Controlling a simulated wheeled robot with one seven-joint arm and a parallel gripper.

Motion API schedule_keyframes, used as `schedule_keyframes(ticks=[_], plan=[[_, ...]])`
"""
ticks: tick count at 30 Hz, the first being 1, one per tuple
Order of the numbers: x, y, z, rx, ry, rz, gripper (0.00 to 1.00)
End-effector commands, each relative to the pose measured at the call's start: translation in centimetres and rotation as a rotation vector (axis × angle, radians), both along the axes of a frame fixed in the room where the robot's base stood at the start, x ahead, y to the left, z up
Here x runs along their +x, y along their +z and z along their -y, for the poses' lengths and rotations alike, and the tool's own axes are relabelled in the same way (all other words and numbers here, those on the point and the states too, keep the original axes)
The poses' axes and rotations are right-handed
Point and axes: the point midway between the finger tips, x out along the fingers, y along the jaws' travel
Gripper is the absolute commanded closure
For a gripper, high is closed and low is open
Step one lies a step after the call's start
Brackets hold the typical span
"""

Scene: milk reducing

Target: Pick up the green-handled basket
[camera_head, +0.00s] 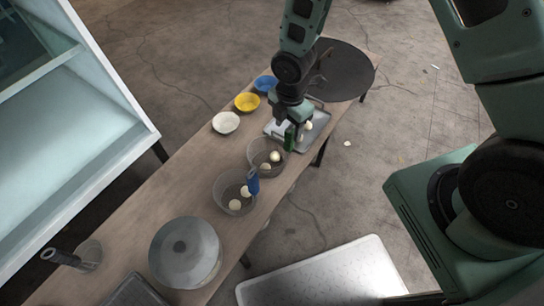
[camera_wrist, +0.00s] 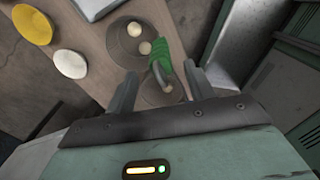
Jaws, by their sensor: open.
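The green-handled basket (camera_head: 255,160) is a round grey mesh bowl on the wooden table, with two pale egg-like balls in it. Its green handle (camera_head: 289,137) stands up at its right side. In the wrist view the handle (camera_wrist: 160,56) lies just beyond the gap between my fingers, apart from the left finger. My gripper (camera_wrist: 161,84) is open and empty, pointing down. In the head view my gripper (camera_head: 292,119) is above the handle. Whether a finger touches the handle I cannot tell.
A blue-handled basket (camera_head: 221,192) stands nearer on the table. A metal tray (camera_head: 277,128) with pale balls lies beyond. White (camera_head: 226,122), yellow (camera_head: 247,102) and blue (camera_head: 266,84) bowls line the left edge. A round metal container (camera_head: 185,250) stands at the near end.

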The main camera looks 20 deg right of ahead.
Motion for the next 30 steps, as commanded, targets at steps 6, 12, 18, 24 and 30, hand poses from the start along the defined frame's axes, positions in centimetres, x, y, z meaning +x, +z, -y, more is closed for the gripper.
schedule_keyframes(ticks=[6, 12, 18, 24, 30], plan=[[-0.1, -3.5, 0.4, -0.002, 0.002, -0.003, 0.47], [0.0, -4.6, 0.5, -0.002, 0.000, 0.000, 0.47], [0.0, -4.5, 0.5, -0.002, 0.000, 0.000, 0.52], [0.0, -4.5, 0.5, -0.001, 0.000, -0.001, 0.97], [0.0, -4.5, 0.4, -0.001, 0.001, 0.000, 0.97]])
